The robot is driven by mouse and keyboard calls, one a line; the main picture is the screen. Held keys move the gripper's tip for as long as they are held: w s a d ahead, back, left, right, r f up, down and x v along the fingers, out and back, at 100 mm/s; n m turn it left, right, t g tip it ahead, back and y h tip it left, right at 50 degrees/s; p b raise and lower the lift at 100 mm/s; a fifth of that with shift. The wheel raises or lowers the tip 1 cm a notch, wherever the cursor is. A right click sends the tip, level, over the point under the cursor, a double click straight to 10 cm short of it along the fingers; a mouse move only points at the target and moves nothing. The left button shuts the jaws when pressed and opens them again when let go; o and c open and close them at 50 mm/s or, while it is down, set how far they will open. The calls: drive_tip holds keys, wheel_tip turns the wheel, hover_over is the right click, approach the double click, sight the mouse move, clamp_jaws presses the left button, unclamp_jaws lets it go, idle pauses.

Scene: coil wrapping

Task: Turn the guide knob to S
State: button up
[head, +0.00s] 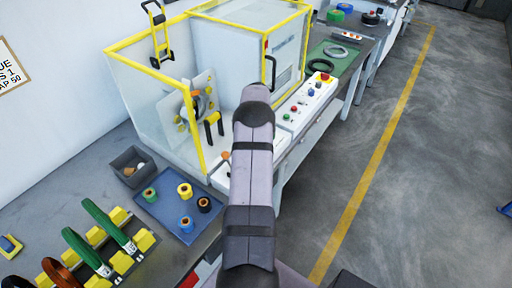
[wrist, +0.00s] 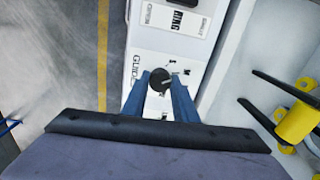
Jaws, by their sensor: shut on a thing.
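The guide knob (wrist: 159,80) is a small round black knob on a white panel (wrist: 150,42), with the word GUIDE printed beside it. Small letters stand around the knob's far and right side, one looks like M; a pale mark shows on its top, but which letter it points at I cannot tell. My gripper (wrist: 160,88) has its two blue fingers on either side of the knob and is shut on it. In the head view my arm hides the knob and the gripper.
A yellow-framed clear enclosure (head: 140,95) stands beside the panel. Yellow parts with black bars (wrist: 295,122) are at the right in the wrist view. A control strip with coloured buttons (head: 305,100) lies beyond my arm. A blue tray (head: 160,212) holds several small rolls.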

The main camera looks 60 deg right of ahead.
drive_tip(key=shift+n, duration=0.3)
drive_tip(key=n+b, duration=0.2)
drive_tip(key=n, duration=0.1)
drive_tip(key=shift+n, duration=0.3)
drive_tip(key=n+b, duration=0.1)
drive_tip(key=n, duration=0.3)
drive_tip(key=shift+n+b, duration=0.3)
drive_tip(key=shift+r, duration=0.1)
drive_tip(key=o, duration=1.1)
drive_tip(key=shift+c, duration=0.2)
drive_tip(key=shift+d+r+b, duration=0.1)
drive_tip(key=shift+r+b, duration=0.95)
drive_tip(key=shift+r, duration=2.6)
